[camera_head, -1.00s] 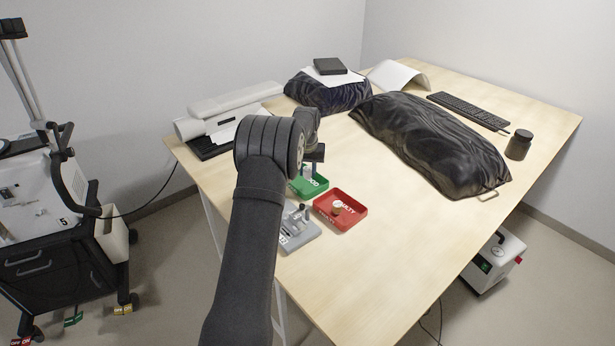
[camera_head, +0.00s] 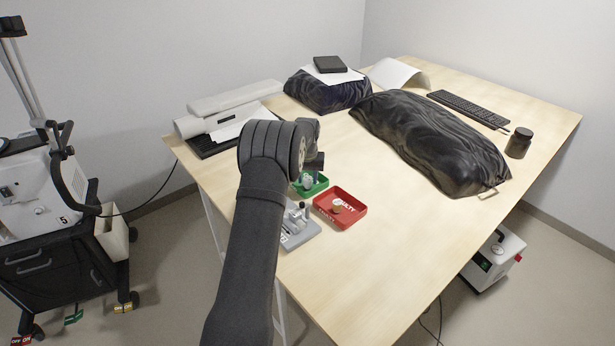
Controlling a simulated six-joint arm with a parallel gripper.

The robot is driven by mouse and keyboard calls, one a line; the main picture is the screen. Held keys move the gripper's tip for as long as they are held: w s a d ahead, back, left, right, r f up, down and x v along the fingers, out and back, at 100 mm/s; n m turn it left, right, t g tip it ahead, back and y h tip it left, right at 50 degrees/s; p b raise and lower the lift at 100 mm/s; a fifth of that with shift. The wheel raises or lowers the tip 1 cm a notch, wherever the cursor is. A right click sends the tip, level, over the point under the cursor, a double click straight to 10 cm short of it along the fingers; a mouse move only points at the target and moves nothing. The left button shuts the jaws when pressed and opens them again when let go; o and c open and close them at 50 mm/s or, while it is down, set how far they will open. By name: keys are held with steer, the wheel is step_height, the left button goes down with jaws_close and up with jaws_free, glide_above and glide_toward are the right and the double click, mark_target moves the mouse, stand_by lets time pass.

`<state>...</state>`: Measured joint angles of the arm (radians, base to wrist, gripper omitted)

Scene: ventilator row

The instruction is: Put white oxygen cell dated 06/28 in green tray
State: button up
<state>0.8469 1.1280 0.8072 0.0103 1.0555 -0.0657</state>
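The green tray (camera_head: 322,187) sits on the table, partly hidden behind my arm. My gripper (camera_head: 309,174) is low over this tray, with its fingers mostly hidden by my wrist and too small to read. A small whitish object (camera_head: 308,182) shows at the tray, just below the gripper. I cannot tell whether it is held or resting in the tray. It could be an oxygen cell, but no date is readable.
A red tray (camera_head: 358,213) with a small tan item (camera_head: 336,209) is beside the green one. A grey fixture (camera_head: 300,233) with small parts stands in front. A black-covered bulk (camera_head: 430,140) lies behind right. The table's right front is clear.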

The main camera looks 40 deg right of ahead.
steer(key=shift+o, duration=0.9)
steer(key=shift+r, duration=0.3)
step_height(320, 180, up, 12)
steer(key=s+a, duration=0.1)
steer(key=shift+s+a+r, duration=0.15)
steer(key=shift+r, duration=0.1)
steer(key=f, duration=0.4)
steer(key=w+f, duration=0.1)
steer(key=f, duration=0.4)
steer(key=d+f, duration=0.1)
steer(key=f, duration=0.3)
steer(key=shift+w+d+f, duration=0.1)
steer(key=shift+w+f, duration=0.05)
steer(key=shift+r, duration=0.35)
